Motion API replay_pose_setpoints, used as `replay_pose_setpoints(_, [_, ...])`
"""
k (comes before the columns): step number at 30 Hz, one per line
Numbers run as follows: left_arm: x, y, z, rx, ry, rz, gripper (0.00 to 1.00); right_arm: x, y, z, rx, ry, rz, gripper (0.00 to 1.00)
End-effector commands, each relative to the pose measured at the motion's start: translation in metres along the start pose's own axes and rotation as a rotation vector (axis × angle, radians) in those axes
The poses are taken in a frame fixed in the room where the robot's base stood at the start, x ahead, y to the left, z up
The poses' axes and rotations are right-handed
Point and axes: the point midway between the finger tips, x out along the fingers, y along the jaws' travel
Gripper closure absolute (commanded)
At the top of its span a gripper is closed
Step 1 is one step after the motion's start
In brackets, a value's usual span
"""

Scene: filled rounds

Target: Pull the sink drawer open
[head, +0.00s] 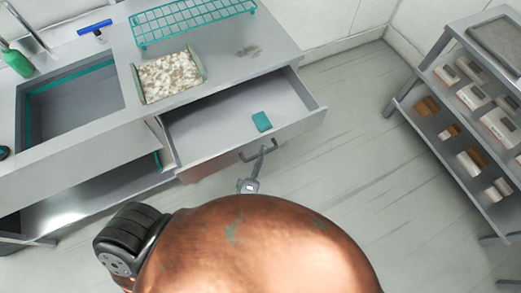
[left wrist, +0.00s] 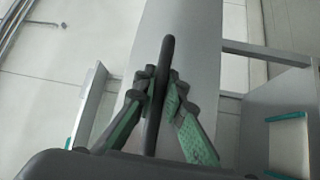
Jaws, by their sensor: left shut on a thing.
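The sink drawer (head: 203,141) stands well out from the grey sink counter in the head view, with a teal block (head: 261,122) lying in it. Its dark bar handle (head: 246,157) is on the front face. My left gripper (head: 264,152) is at the handle, partly hidden by its own links. In the left wrist view the two green-padded fingers of the gripper (left wrist: 158,98) are shut on the dark handle (left wrist: 167,55), one on each side. The drawer front (left wrist: 185,25) runs behind it. My right gripper is not in view.
The counter holds a sink basin (head: 70,103), a green bottle (head: 18,62), a blue-handled brush (head: 95,28), a tray of pale speckled stuff (head: 170,76) and a teal wire rack (head: 193,20). A shelf with boxes (head: 474,96) stands at right. The floor between is clear.

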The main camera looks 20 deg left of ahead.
Motion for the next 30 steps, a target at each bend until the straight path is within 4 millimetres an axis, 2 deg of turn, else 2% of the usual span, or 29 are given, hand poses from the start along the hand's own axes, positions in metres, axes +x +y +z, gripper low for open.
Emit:
replay_pose_setpoints(6, [0.000, 0.000, 0.001, -0.001, -0.001, 0.000, 1.00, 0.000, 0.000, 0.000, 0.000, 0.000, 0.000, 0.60])
replay_pose_setpoints(7, [0.000, 0.000, 0.001, -0.001, -0.001, 0.000, 0.88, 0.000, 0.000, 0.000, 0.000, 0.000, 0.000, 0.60])
replay_pose_setpoints(15, [0.000, 0.000, 0.000, -0.001, 0.000, 0.000, 0.71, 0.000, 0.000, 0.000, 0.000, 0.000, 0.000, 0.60])
replay_pose_setpoints(24, [-0.003, -0.001, 0.000, 0.000, 0.000, -0.001, 0.71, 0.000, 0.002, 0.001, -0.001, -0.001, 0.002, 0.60])
replay_pose_setpoints(26, [-0.008, -0.001, 0.000, 0.001, -0.001, -0.002, 0.71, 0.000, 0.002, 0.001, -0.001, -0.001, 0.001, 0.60])
replay_pose_setpoints(30, [-0.030, -0.001, 0.000, 0.003, -0.003, -0.004, 0.71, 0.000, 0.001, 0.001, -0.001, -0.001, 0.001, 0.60])
